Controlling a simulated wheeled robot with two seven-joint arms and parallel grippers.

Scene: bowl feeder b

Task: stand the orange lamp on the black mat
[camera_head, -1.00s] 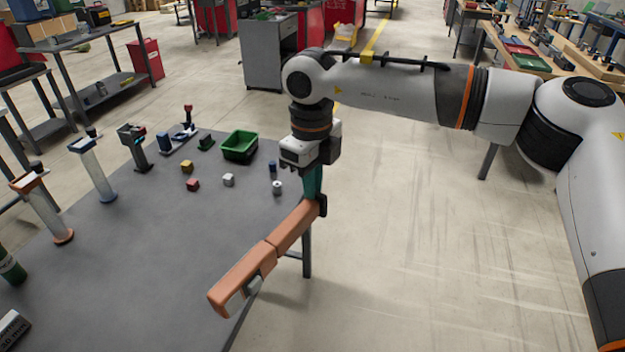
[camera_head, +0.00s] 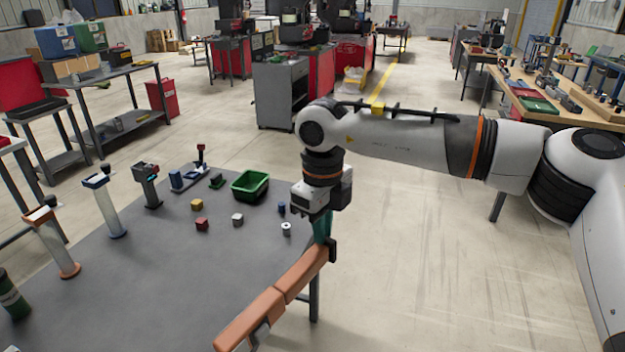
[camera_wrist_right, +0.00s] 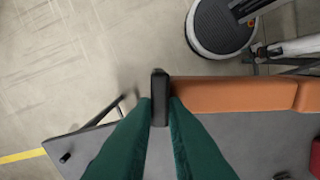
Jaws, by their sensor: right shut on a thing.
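The orange lamp (camera_head: 302,275) is a long, jointed orange bar with a black end piece and a grey part near its lower end. My right gripper (camera_head: 322,238) is shut on the lamp's black end, with its green fingers on both sides. The lamp hangs tilted down to the left, over the front right edge of the table, and its far end is cut off by the head view. In the right wrist view the lamp (camera_wrist_right: 235,95) extends rightward from the fingertips (camera_wrist_right: 160,100). I cannot make out a black mat. My left gripper is out of view.
The grey table (camera_head: 150,290) bears a green bin (camera_head: 250,185), small blocks such as a red cube (camera_head: 202,224), and a white-and-blue column (camera_head: 108,208). An orange-based column (camera_head: 55,245) stands at the left. The table's middle is clear; open floor lies to the right.

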